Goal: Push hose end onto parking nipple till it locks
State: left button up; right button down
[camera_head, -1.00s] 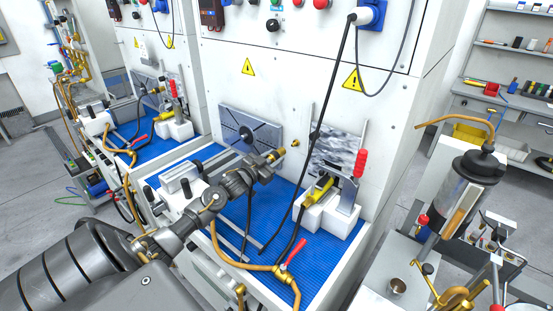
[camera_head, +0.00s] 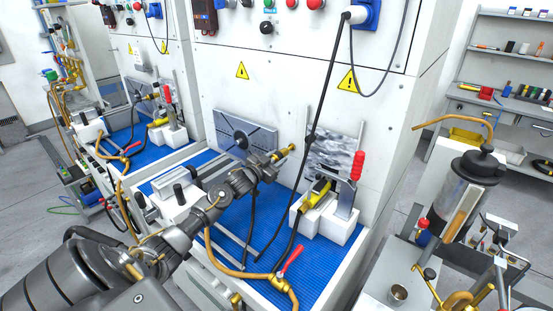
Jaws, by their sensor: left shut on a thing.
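My left gripper (camera_head: 262,168) is shut on a brass-coloured hose end (camera_head: 280,155), which sticks out beyond the fingertips toward the white cabinet wall. A black hose (camera_head: 250,215) hangs below the gripper onto the blue mat. The small brass parking nipple (camera_head: 291,147) is on the cabinet front, just right of the hose end. The two brass parts line up and look touching in this view; I cannot tell whether the hose end is seated or locked. The fingers hide part of the hose end. My right gripper is not in view.
A blue mat (camera_head: 264,236) covers the bench. A grey plate with a disc (camera_head: 245,134) is behind the gripper. A black cable (camera_head: 318,105) hangs close by.

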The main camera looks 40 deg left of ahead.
aim_at(282, 154)
pick_arm(q)
jog(key=shift+r, duration=0.1)
dwell(0.3)
jog(key=shift+w, duration=0.1)
jog(key=shift+w, duration=0.3)
jog(key=shift+w+a+b, duration=0.1)
jog(key=shift+w+b, duration=0.85)
jog(key=shift+w, duration=0.5)
jog(key=o, duration=1.1)
jog(key=shift+s, duration=0.1)
jog(key=shift+o, duration=0.2)
jog(key=shift+f, duration=0.2)
